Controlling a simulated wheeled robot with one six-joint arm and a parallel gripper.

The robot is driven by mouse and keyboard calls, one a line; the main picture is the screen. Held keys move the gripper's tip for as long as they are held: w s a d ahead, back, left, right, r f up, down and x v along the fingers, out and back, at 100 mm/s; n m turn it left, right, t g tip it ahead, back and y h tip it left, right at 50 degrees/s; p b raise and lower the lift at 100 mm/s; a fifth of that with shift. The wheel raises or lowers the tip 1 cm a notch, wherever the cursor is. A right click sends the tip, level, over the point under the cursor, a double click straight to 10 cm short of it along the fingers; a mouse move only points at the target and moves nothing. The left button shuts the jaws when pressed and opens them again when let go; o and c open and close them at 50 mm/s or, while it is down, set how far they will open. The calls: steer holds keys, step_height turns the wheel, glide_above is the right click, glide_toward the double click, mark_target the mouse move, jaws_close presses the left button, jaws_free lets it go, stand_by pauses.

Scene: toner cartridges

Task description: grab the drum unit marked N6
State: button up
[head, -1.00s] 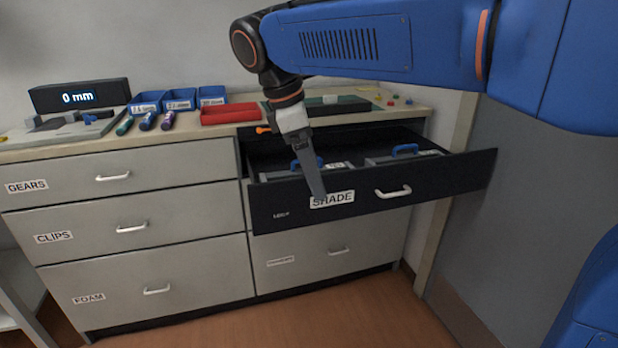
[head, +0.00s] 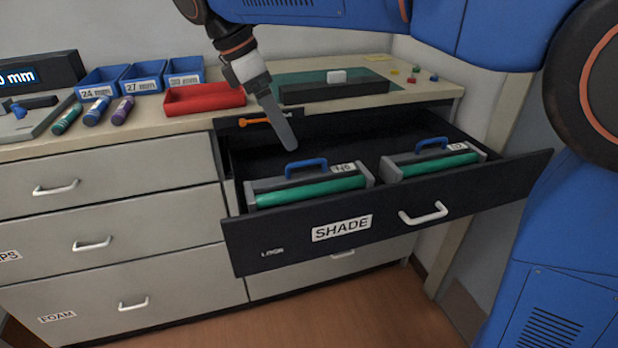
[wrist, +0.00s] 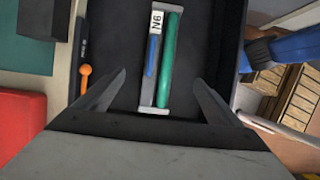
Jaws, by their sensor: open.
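The drum unit marked N6 (head: 308,187) lies in the open drawer marked SHADE, on its left side. It has a green roller, grey end pieces and a blue handle. In the wrist view the N6 unit (wrist: 160,68) stands upright in the picture, its label at the far end, between and beyond my fingers. My gripper (head: 290,148) is above the drawer, just behind and left of the unit's handle in the head view. My gripper (wrist: 155,88) is open and empty, apart from the unit.
A second, similar drum unit (head: 432,162) lies to the right in the same drawer; its label is hard to read. The drawer front (head: 390,215) sticks out. An orange-knobbed latch (head: 258,121) is at the drawer's back left. A red tray (head: 205,99) and blue bins sit on the counter.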

glide_toward(310, 180)
steer(key=x, duration=0.4)
steer(key=shift+w+d+f, duration=0.1)
steer(key=shift+w+f, duration=0.15)
steer(key=shift+f, duration=0.1)
steer(key=shift+x, duration=2.7)
steer(key=shift+s, duration=0.1)
steer(key=shift+c, duration=0.5)
steer(key=c, duration=1.6)
